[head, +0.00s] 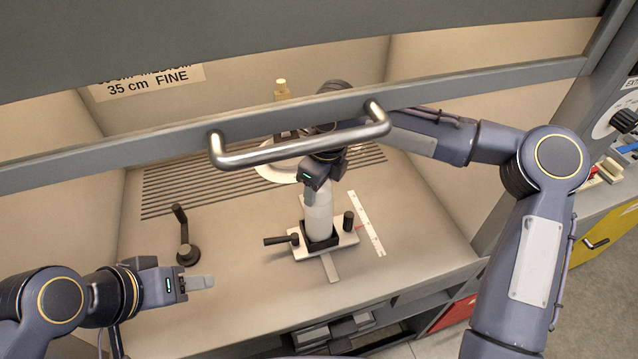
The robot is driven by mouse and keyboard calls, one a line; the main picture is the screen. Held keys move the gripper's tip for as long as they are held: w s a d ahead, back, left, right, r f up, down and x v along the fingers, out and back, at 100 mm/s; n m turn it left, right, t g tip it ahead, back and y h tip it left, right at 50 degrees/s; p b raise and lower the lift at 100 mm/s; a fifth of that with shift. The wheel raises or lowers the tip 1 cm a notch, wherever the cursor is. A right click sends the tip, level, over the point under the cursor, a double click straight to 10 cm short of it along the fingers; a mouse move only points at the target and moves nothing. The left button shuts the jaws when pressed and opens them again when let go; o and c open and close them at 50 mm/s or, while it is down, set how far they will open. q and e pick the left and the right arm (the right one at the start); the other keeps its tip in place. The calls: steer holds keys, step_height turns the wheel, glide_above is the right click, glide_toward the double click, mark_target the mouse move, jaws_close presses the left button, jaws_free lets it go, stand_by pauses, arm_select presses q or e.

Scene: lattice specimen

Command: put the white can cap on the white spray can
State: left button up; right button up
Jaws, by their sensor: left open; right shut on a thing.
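The white spray can (319,222) stands upright in a dark clamp block on a light plate, inside the hood. My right gripper (317,186) reaches in behind the sash and points down at the top of the can. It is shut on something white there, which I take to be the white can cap. The gripper hides most of it, and I cannot tell where cap ends and can begins or whether they touch. My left gripper (208,283) is open and empty at the lower left, near the front edge of the work surface.
The clamp plate (345,238) has dark knobs. A white ruler strip (366,224) lies to its right. A dark crank handle (185,240) stands at left. The hood sash with its metal handle (300,148) crosses in front of my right arm. The front-left surface is mostly clear.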

steer(key=shift+f, duration=0.15)
steer(key=o, duration=1.5)
steer(key=shift+d+r+p, duration=0.15)
steer(key=shift+r+p, duration=0.85)
steer(key=shift+r, duration=0.7)
steer(key=shift+s+d+r, duration=0.1)
steer(key=shift+s+r, duration=0.05)
steer(key=shift+r, duration=0.7)
